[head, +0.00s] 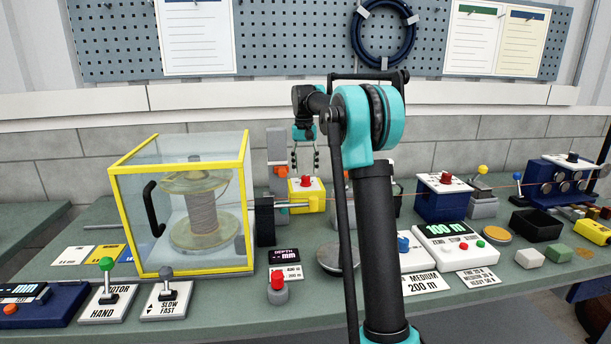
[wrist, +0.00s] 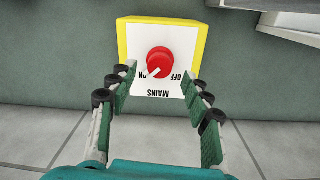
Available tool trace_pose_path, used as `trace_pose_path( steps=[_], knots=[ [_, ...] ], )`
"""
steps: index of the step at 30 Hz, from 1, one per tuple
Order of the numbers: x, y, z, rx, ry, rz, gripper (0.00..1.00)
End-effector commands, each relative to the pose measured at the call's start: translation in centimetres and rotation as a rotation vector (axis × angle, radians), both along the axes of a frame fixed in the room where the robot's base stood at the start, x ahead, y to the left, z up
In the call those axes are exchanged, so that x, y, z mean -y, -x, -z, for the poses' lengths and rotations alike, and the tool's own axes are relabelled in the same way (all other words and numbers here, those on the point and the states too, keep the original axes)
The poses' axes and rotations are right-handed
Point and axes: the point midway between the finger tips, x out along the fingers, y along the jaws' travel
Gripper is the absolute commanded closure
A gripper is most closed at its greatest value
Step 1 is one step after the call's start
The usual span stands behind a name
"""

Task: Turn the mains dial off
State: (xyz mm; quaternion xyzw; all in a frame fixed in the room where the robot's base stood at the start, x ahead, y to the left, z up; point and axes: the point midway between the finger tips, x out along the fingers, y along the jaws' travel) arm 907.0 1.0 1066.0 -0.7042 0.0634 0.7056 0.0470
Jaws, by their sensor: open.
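The mains dial (wrist: 161,62) is a round red knob with a white pointer mark, on a yellow box (wrist: 204,38) with a white top plate. In the wrist view the plate reads MAINS, ON and OFF, upside down. The white mark sits at the knob's lower left, toward ON. In the head view the yellow box (head: 306,197) with its red dial (head: 305,181) stands at the back of the bench. My gripper (wrist: 160,84) is open and empty, its fingers on either side of the plate's near part. In the head view it hangs above the box (head: 304,172).
A yellow-framed clear case (head: 247,200) with a spool stands left of the box. A grey post with an orange part (head: 278,160) stands close at its left. A thin rod runs past the box. My arm hides part of the bench to the right.

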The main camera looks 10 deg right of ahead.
Motion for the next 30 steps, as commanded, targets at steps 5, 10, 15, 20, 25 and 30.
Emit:
trace_pose_path(
  steps=[5, 10, 15, 20, 25, 30],
  knots=[
    [0.1, 0.0, 2.3, 0.000, 0.000, 0.000, 0.51],
    [0.1, 0.0, 3.1, 0.000, 0.000, 0.000, 0.51],
    [0.1, 0.0, 3.2, 0.000, 0.000, 0.000, 0.51],
    [0.1, 0.0, 3.2, 0.000, 0.000, 0.000, 0.58],
    [0.1, 0.0, 3.2, 0.000, 0.000, 0.000, 0.79],
    [0.1, 0.0, 3.2, 0.000, 0.000, 0.000, 1.00]
  ],
)
